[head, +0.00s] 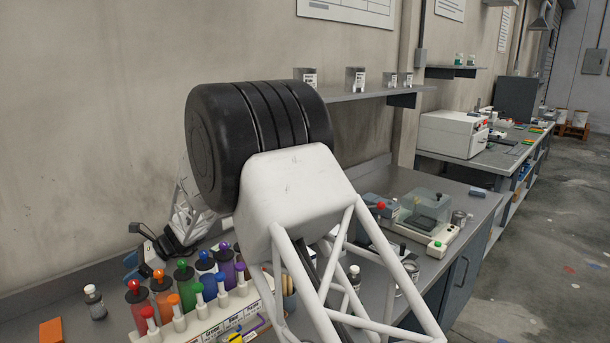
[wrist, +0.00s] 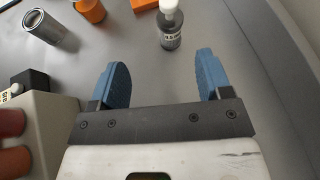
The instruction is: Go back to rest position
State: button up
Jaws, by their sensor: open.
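My gripper (head: 130,266) is low over the left part of the bench in the head view, with my arm covering much of the middle. In the wrist view my gripper (wrist: 162,75) has its two blue fingers wide apart, with nothing between them. A small dark bottle with a white cap (wrist: 170,30) stands beyond the fingertips, apart from them. The same kind of bottle (head: 95,303) shows at the left of the head view.
A white rack (head: 225,318) of colour-topped bottles stands right of my gripper. An orange block (head: 51,331) lies at the bench's left. The wrist view shows a metal can (wrist: 42,27) and an orange cylinder (wrist: 90,10). The wall and a shelf (head: 365,95) are behind.

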jog(key=s+d+r+n+t+h, duration=0.1)
jog(key=s+d+r+n+h, duration=0.15)
jog(key=d+r, duration=0.5)
jog(key=s+d+r+n+t+h, duration=0.1)
jog(key=s+d+r+n+t, duration=0.15)
jog(key=d+r, duration=0.5)
jog(key=s+d+r+n+t+h, duration=0.1)
jog(key=s+d+r, duration=0.1)
jog(key=d, duration=0.7)
jog(key=s+d+r+n+t+h, duration=0.1)
jog(key=s+d+r+n, duration=0.15)
jog(key=d, duration=0.65)
jog(key=s+d+t+h, duration=0.1)
jog(key=s+d, duration=0.4)
jog(key=d, duration=0.5)
jog(key=s+d+t+h, duration=0.15)
jog(key=s+d, duration=0.35)
jog(key=d, duration=0.5)
jog(key=s+d+f+n+h, duration=0.1)
jog(key=s+d+f, duration=0.1)
jog(key=s+d, duration=0.5)
jog(key=s+d+f+n+h, duration=0.2)
jog(key=s+d, duration=0.6)
jog(key=s, duration=0.1)
jog(key=shift+s+d+f+h, duration=0.2)
jog(key=shift+s+f+h, duration=0.1)
jog(key=shift+f, duration=0.05)
jog(key=shift+o, duration=0.2)
jog(key=o, duration=0.4)
